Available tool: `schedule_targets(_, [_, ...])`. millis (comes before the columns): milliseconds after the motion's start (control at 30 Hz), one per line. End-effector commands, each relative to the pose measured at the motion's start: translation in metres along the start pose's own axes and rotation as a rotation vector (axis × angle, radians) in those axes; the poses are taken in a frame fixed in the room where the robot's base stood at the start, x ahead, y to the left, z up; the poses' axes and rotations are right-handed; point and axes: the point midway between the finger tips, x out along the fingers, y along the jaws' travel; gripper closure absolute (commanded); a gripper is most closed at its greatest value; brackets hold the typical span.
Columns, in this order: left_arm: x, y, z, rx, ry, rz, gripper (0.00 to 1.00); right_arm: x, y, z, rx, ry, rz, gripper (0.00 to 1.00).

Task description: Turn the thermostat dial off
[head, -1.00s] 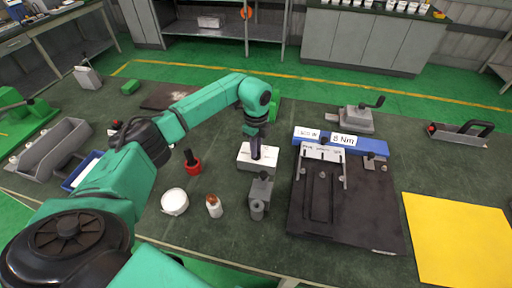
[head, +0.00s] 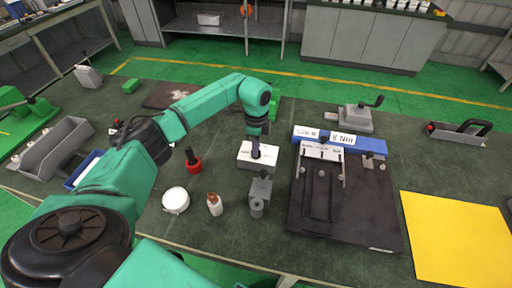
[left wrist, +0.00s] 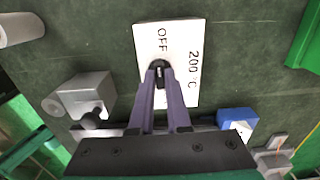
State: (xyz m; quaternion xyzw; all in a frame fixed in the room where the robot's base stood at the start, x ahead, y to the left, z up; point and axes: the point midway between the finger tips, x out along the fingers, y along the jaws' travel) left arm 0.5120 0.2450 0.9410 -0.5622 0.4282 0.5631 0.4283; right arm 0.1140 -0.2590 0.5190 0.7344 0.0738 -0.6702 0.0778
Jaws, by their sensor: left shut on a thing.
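The thermostat is a white box (head: 243,162) on the dark green table in the middle of the head view. In the left wrist view its white face (left wrist: 184,42) carries the words OFF and 200 °C. My left gripper (head: 255,153) reaches down onto the box from above. In the left wrist view its purple fingers (left wrist: 159,72) are shut on the small black dial (left wrist: 158,66) near the OFF marking. The fingers partly hide the dial, so I cannot tell its exact pointing. My right gripper is not in view.
A grey metal block (head: 260,190) stands just in front of the box. A black fixture plate (head: 330,210) with a blue bar (head: 372,145) lies to the right. A red-based tool (head: 193,163), a white round tub (head: 176,200) and a small bottle (head: 214,205) stand to the left.

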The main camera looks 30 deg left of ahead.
Motion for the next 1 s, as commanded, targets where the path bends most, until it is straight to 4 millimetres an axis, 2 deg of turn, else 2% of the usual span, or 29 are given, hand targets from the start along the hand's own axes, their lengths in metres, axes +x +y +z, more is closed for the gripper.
schedule_targets(133, [-0.004, -0.003, 0.0, -0.004, 0.005, -0.01, 1.0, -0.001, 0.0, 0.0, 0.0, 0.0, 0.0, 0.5])
schedule_targets(167, [-0.004, -0.003, 0.0, -0.004, 0.005, -0.01, 0.78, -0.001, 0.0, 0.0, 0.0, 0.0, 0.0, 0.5])
schedule_targets(200, [-0.004, -0.003, 0.0, -0.004, 0.005, -0.009, 0.62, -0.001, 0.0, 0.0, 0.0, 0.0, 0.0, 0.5])
schedule_targets(233, [-0.004, -0.003, 0.0, -0.003, 0.005, -0.009, 0.55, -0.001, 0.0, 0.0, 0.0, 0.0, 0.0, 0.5])
schedule_targets(533, [-0.002, -0.001, 0.0, 0.0, 0.002, -0.003, 0.55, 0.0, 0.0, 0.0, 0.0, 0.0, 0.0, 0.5])
schedule_targets(667, [-0.009, -0.001, 0.0, 0.0, 0.003, -0.004, 0.55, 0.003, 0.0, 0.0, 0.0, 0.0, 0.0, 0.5])
schedule_targets(767, [-0.024, -0.002, -0.001, 0.001, 0.004, -0.006, 0.55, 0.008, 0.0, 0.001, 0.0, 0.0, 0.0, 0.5])
schedule_targets(867, [-0.047, -0.002, 0.0, 0.0, 0.004, -0.009, 0.55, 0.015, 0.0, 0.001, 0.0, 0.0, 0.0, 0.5])
schedule_targets(1000, [-0.088, -0.002, 0.0, 0.0, 0.005, -0.01, 0.55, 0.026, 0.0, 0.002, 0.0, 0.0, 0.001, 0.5])
